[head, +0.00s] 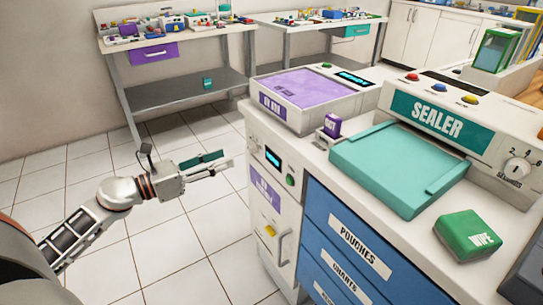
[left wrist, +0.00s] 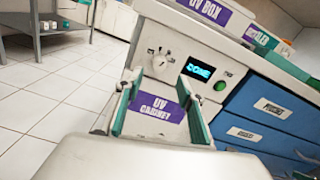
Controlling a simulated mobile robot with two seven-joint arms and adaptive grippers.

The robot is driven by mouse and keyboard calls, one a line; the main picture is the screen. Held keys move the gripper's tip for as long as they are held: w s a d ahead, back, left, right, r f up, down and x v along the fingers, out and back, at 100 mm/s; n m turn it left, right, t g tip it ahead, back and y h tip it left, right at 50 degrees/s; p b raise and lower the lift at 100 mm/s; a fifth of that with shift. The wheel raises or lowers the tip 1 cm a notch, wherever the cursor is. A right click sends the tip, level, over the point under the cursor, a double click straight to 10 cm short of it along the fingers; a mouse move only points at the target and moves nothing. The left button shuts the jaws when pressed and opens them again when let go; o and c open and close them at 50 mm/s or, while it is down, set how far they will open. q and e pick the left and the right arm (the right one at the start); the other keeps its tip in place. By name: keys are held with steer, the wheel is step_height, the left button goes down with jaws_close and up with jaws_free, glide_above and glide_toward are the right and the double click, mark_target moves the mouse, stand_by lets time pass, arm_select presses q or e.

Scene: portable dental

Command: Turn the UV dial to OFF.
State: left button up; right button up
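The UV dial (left wrist: 160,62) is a small white round knob on the upper front of the UV cabinet (left wrist: 160,110). Small marks surround it; I cannot read its setting. A lit display (left wrist: 198,71) reading "DONE" and a green button (left wrist: 221,84) are to its right. My right gripper is not seen.
The UV box (head: 300,112) sits on the counter above the cabinet. The cabinet's handle (head: 283,247) sticks out low on its door. Blue drawers (head: 350,245) are to the right. The tiled floor (head: 170,235) around my left arm is clear.

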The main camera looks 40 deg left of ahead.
mark_target(247, 149)
arm_select(q)
steer(key=shift+x, duration=3.9)
steer(key=shift+a+r, duration=0.1)
jaws_close()
